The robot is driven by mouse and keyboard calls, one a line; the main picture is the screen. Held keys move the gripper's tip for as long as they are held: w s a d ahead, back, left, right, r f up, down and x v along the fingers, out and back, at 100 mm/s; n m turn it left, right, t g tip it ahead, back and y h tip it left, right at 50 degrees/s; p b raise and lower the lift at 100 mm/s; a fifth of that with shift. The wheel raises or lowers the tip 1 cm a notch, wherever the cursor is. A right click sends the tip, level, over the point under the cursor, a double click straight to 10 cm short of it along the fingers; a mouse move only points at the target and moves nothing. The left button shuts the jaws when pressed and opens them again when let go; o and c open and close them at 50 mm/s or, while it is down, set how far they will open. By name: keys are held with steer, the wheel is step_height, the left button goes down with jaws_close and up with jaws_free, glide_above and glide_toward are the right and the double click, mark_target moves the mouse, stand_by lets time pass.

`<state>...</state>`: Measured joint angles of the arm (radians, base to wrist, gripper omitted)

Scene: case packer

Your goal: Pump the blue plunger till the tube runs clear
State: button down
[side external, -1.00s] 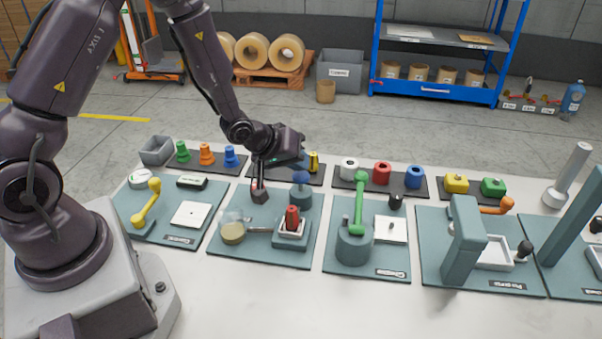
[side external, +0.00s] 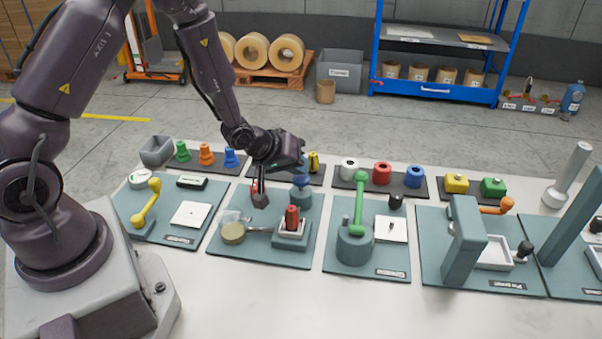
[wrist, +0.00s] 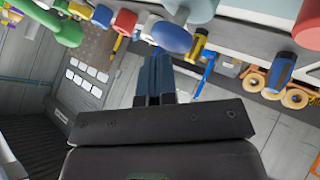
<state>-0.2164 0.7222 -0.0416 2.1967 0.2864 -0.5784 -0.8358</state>
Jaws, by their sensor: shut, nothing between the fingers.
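The blue plunger (side external: 302,180) stands on a teal cylinder (side external: 301,197) at the back of the second teal board from the left. Its blue knob also shows in the wrist view (wrist: 172,38), just beyond my fingertips. My gripper (side external: 260,199) is shut and empty, to the left of the plunger in the side view. Its closed fingers show in the wrist view (wrist: 157,62); I cannot tell whether they touch the knob. A round vessel with a tan top (side external: 233,234) sits at the board's front left. I cannot make out the tube's contents.
A red part (side external: 292,217) stands in a pale square holder in front of the plunger. A green lever (side external: 360,200) rises from the board to the right, and a yellow lever (side external: 150,204) from the left one. Coloured parts line dark strips behind the boards.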

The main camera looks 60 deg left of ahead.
steer(key=shift+f, duration=0.7)
stand_by(0.3)
steer(key=shift+r, duration=1.7)
step_height(320, 180, up, 5)
steer(key=shift+r, duration=0.1)
stand_by(0.4)
